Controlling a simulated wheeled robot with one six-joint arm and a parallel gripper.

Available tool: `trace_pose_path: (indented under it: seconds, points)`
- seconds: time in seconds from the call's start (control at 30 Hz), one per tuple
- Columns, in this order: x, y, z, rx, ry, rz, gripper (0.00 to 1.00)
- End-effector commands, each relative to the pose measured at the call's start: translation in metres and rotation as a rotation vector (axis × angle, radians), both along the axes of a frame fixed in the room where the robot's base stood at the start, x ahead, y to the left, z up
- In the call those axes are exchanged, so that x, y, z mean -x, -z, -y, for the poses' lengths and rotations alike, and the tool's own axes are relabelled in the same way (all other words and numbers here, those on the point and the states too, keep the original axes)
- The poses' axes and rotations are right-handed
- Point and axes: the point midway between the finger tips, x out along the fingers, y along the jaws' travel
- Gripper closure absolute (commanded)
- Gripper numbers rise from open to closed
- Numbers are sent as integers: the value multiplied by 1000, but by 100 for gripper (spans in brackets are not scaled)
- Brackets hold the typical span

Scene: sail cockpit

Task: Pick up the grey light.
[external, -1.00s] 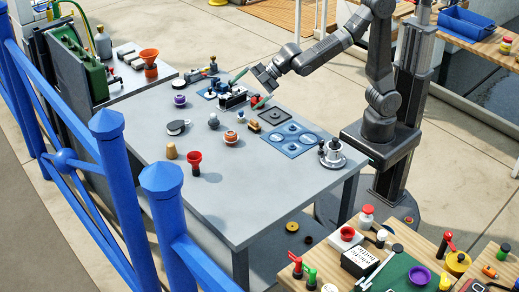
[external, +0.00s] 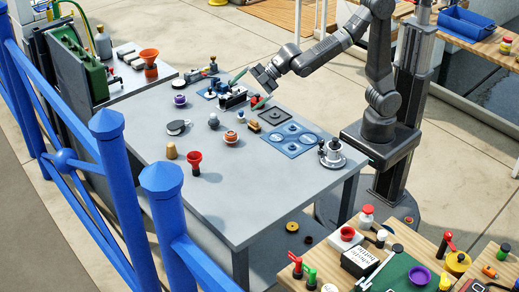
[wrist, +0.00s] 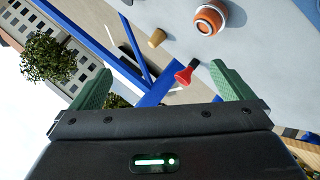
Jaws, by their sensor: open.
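A small grey rounded thing, probably the grey light (external: 214,120), stands near the middle of the grey table (external: 250,190) in the external view. I do not see it in the wrist view. My gripper (external: 251,88) is above the far side of the table, to the upper right of the grey thing and apart from it. Its two green fingers are spread. In the wrist view my gripper (wrist: 163,86) is open with nothing held between the fingers.
Near the grey thing are an orange-and-white pot (external: 231,138), a black-and-white disc (external: 178,127), a red funnel (external: 194,163) and a tan cork (external: 172,151). A blue plate (external: 291,139) lies to the right. Blue railing (external: 162,190) runs along the left. The table's front is clear.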

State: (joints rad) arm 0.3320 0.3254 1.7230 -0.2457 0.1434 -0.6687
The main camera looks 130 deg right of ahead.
Motion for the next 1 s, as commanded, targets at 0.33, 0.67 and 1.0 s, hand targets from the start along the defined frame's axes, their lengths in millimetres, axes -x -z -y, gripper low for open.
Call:
trace_pose_path:
  seconds: [0.33, 0.67, 1.0]
  points:
    - [0, 0, 0, 0, 0, 0, 32]
    - [-12, -6, 33, -238, 235, -68, 32]
    - [-20, 10, 81, -704, 799, -192, 32]
